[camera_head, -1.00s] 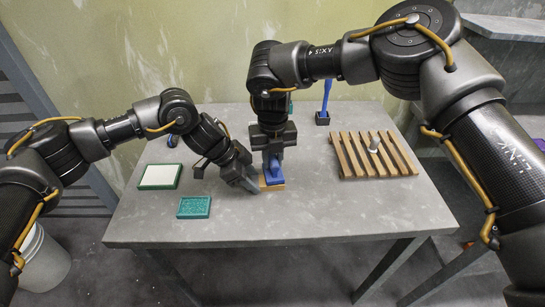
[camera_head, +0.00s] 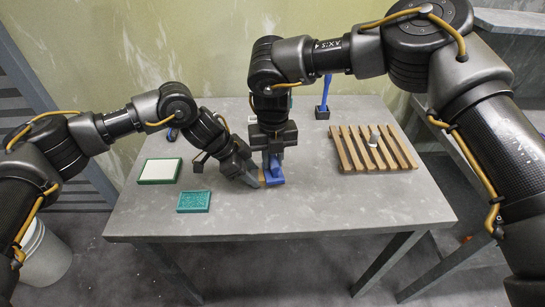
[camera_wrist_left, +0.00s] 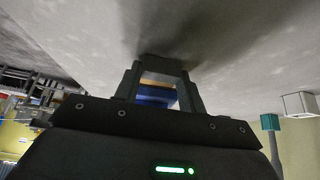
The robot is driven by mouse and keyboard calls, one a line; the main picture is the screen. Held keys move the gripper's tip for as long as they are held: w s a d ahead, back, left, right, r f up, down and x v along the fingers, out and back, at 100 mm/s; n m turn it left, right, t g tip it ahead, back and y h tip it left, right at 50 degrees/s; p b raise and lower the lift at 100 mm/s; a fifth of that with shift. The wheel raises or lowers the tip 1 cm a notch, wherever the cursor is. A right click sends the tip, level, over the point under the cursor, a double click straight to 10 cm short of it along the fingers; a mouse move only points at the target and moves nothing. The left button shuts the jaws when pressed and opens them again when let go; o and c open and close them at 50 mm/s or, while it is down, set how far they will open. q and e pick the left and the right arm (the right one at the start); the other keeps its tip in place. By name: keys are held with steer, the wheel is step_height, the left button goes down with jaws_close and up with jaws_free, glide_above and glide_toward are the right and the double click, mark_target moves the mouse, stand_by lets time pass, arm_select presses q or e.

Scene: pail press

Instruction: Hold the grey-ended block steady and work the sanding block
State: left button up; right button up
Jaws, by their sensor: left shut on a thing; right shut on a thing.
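The wooden grey-ended block (camera_head: 262,178) lies flat on the table. Only a sliver of its wood shows; my grippers and the sanding block cover the rest. My left gripper (camera_head: 252,180) is shut on its left end. In the left wrist view, my left fingers (camera_wrist_left: 158,88) flank a strip of wood and blue. The blue sanding block (camera_head: 274,180) rests on top of the wooden block. My right gripper (camera_head: 272,160) points straight down and is shut on the sanding block's upper part.
A green-rimmed tray with a white top (camera_head: 160,171) and a teal tray (camera_head: 194,201) lie at the left. A blue upright tool (camera_head: 324,95) stands behind. The front right table is clear.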

steer(key=shift+w+f, duration=0.1)
steer(key=shift+w, duration=0.95)
arm_select(q)
steer(key=shift+s, duration=0.1)
arm_select(e)
steer(key=shift+s, duration=0.1)
steer(key=shift+s, duration=0.9)
steer(key=shift+w, duration=1)
steer(key=shift+s, duration=0.1)
steer(key=shift+s, duration=0.9)
steer(key=shift+w, duration=0.1)
